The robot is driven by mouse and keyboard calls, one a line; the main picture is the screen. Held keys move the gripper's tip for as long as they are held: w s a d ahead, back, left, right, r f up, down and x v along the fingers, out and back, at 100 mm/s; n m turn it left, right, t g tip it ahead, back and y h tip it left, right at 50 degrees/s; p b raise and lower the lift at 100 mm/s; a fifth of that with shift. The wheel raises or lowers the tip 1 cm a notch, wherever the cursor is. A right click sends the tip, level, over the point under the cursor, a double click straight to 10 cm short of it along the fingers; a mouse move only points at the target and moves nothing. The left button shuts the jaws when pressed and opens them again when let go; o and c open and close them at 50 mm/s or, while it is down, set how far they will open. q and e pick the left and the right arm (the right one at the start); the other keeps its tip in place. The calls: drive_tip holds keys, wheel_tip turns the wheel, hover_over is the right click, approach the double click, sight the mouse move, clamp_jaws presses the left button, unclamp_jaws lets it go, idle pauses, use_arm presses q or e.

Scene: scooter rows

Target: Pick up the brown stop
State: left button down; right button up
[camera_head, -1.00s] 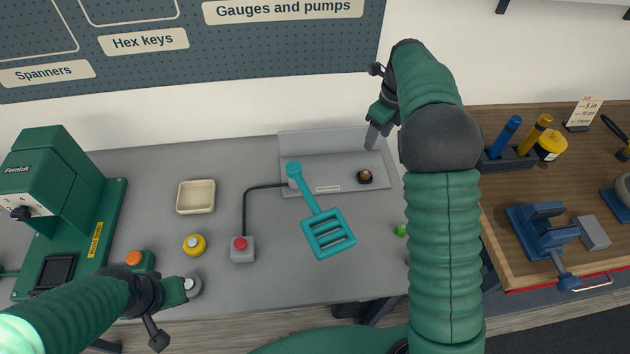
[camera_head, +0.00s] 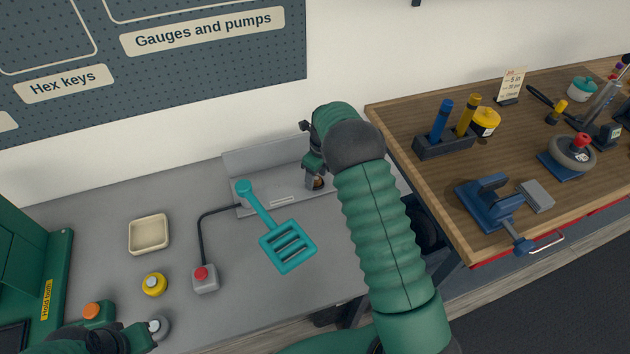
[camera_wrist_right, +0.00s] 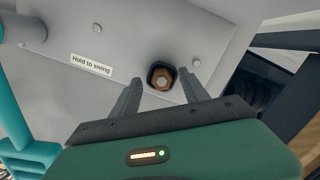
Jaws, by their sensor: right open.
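The brown stop (camera_head: 318,182) sits on the grey metal plate (camera_head: 282,190) at the back of the grey bench. In the right wrist view the brown stop (camera_wrist_right: 161,77) shows as a brown hexagonal top in a dark round surround. My right gripper (camera_head: 312,180) is open, and its two fingers point at the stop. In the wrist view the fingertips of my right gripper (camera_wrist_right: 166,80) lie to either side of the stop; I cannot tell whether they touch it. My left gripper (camera_head: 150,335) is at the lower left, mostly cut off, near a grey round button.
A teal slotted paddle (camera_head: 287,245) on an arm lies left of my right arm. A wooden bench (camera_head: 400,120) with tools stands to the right.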

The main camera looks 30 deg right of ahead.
drive_tip(key=shift+d+f, duration=0.25)
drive_tip(key=shift+d, duration=0.2)
drive_tip(key=shift+a+r, duration=0.1)
drive_tip(key=shift+a, duration=0.35)
drive_tip(key=c, duration=0.7)
clamp_jaws()
drive_tip(key=shift+d, duration=0.25)
